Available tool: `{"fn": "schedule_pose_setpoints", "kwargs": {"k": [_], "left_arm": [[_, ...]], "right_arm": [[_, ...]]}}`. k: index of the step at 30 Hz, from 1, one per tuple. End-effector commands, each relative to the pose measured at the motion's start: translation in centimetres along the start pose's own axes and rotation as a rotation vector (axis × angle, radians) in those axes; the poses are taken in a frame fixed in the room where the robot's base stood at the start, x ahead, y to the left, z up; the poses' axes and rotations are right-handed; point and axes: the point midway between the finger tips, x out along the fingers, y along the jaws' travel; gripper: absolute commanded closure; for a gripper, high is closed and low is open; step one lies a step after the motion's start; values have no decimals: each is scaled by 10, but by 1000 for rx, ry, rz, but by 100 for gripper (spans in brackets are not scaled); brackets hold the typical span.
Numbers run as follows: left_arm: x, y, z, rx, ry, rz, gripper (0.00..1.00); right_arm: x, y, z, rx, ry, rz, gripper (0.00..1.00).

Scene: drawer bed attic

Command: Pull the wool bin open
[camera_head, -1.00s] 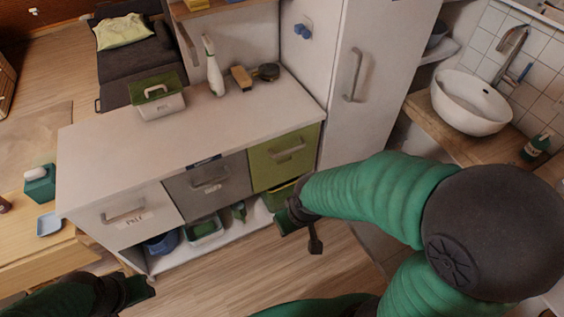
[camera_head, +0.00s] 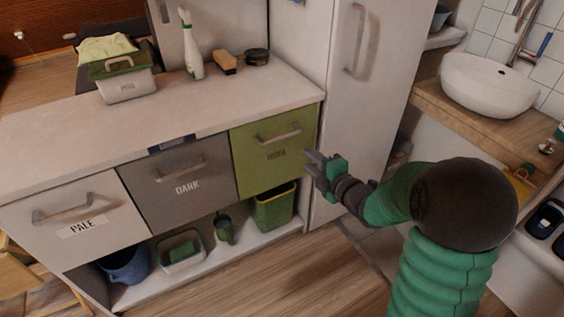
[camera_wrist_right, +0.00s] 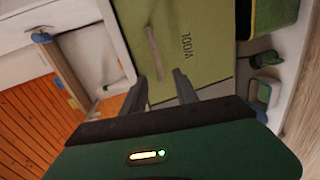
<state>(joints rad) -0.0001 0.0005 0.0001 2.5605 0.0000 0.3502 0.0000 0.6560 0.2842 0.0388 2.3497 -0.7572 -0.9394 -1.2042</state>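The wool bin has a green front (camera_head: 254,161) at the right end of the cabinet, and it is shut. Its grey bar handle (camera_head: 278,137) runs across the upper part. In the right wrist view the green front (camera_wrist_right: 205,70) shows the word WOOL, with the handle (camera_wrist_right: 153,50) beside it. My right gripper (camera_head: 310,162) is in front of the bin's right edge, lower than the handle and apart from it. In the right wrist view its two fingers (camera_wrist_right: 160,82) are spread and empty, pointing at the front near the handle's end. My left gripper is out of view.
The grey DARK bin (camera_head: 178,188) and white PALE bin (camera_head: 75,230) are shut to the left. Below, an open shelf holds a green bin (camera_head: 274,207) and a tray (camera_head: 181,252). A tall white cupboard (camera_head: 360,110) stands right of the bin. Floor (camera_head: 290,280) in front is clear.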

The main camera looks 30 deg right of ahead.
Motion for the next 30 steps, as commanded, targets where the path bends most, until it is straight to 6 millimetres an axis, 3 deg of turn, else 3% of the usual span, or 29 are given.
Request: {"fn": "schedule_pose_setpoints", "kwargs": {"k": [4,7,21,25,30], "left_arm": [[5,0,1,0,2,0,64],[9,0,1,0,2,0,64],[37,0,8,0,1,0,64],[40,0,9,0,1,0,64],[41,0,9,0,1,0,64]], "right_arm": [[7,2,1,-37,12,25,64],[24,1,0,-35,14,23,64],[143,3,-1,-29,12,24,64],[161,4,-1,-29,11,22,64],[169,6,-1,-29,10,22,64]]}}
